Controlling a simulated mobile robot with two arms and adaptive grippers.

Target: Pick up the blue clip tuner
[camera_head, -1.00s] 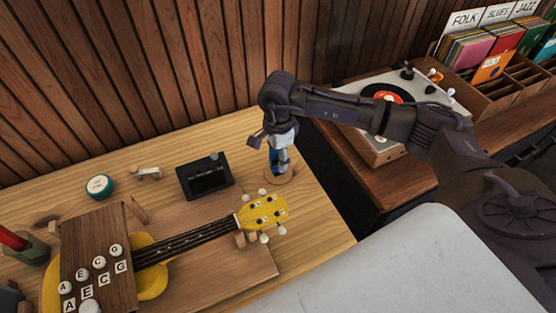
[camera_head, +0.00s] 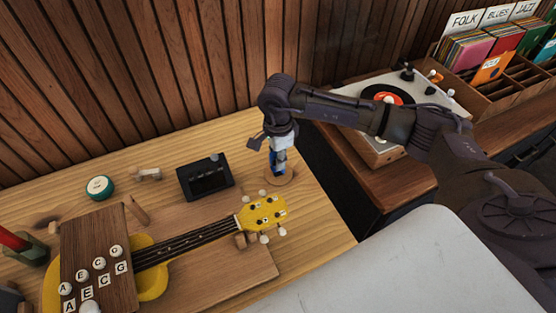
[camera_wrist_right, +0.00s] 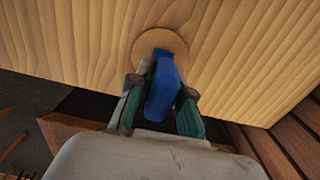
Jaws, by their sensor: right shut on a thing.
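The blue clip tuner (camera_wrist_right: 162,88) is between the fingers of my right gripper (camera_wrist_right: 158,108) in the right wrist view, and the fingers are shut on it. In the head view the tuner (camera_head: 279,160) shows as a small blue patch under my right gripper (camera_head: 279,157). It stands at a round wooden disc (camera_head: 283,179) near the right end of the wooden table. The disc also shows behind the tuner in the right wrist view (camera_wrist_right: 142,46). I cannot tell whether the tuner touches the disc. My left gripper is not in view.
A yellow ukulele (camera_head: 262,211) lies left of the gripper on a wooden board (camera_head: 255,268). A black box (camera_head: 206,179), a green tin (camera_head: 100,187) and a peg winder-like piece (camera_head: 148,174) lie behind it. A record player (camera_head: 400,95) stands on a lower cabinet at right.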

